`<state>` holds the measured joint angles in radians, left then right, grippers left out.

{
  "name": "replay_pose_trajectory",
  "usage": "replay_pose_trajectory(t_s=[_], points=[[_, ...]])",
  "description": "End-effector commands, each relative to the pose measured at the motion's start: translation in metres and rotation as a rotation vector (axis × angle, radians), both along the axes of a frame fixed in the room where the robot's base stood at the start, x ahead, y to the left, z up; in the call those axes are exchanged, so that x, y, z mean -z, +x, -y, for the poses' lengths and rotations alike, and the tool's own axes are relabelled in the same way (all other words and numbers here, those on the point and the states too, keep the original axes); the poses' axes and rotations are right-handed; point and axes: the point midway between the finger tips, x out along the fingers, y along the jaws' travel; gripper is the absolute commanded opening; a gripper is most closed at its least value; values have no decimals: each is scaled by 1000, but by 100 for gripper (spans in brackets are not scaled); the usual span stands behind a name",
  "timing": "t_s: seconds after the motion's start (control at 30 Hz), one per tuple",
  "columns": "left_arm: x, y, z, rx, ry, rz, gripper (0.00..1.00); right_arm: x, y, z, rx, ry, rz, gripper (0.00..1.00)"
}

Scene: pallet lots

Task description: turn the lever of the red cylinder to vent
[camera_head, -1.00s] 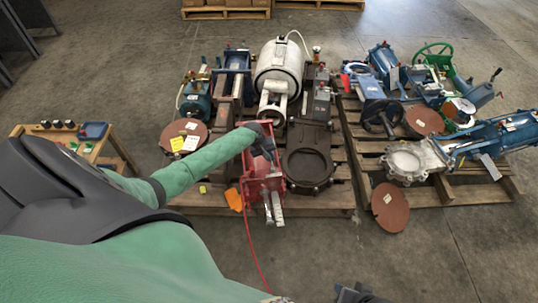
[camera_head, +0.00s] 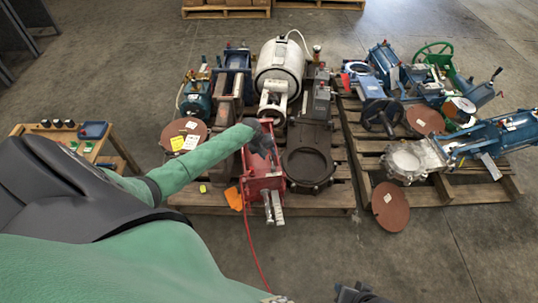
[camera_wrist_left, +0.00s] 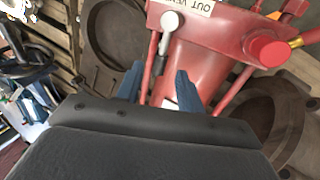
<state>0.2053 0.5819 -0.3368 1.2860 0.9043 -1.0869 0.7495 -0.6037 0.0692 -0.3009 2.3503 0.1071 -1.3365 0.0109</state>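The red cylinder (camera_head: 262,186) stands at the front edge of the left pallet. In the left wrist view its red body (camera_wrist_left: 200,62) fills the upper middle. Its lever (camera_wrist_left: 171,22) has a pale rounded knob and lies beside a white label, upside down, that reads "OUT" and part of "VENT". My left gripper (camera_head: 268,152) is over the cylinder's upper end. In the left wrist view its two blue fingers (camera_wrist_left: 156,82) are apart, with nothing held between them; the lever knob is beyond the tips. A dark part at the head view's bottom edge may be my right gripper (camera_head: 360,294).
A red knob (camera_wrist_left: 270,49) and a brass fitting sit right of the lever. A dark round flange (camera_head: 308,160) is close right of the cylinder. An orange tag (camera_head: 234,198) and red hose lie by it. Open floor lies in front of the pallets.

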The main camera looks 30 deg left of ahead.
Motion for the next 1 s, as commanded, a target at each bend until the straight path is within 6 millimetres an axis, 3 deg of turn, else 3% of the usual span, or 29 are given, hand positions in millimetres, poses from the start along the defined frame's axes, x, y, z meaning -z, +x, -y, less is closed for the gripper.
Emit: replay_pose_trajectory(t_s=[0.2, 0.4, 1.0], points=[[-32, -9, -10, 1, 2, 0, 38, 0, 1, 0, 0, 1, 2, 36], [-51, -13, -15, 0, 1, 1, 38, 1, 1, -1, -1, 3, 4, 36], [-55, -14, -16, -1, 0, 0, 38, 1, 0, -1, -1, 3, 3, 36]])
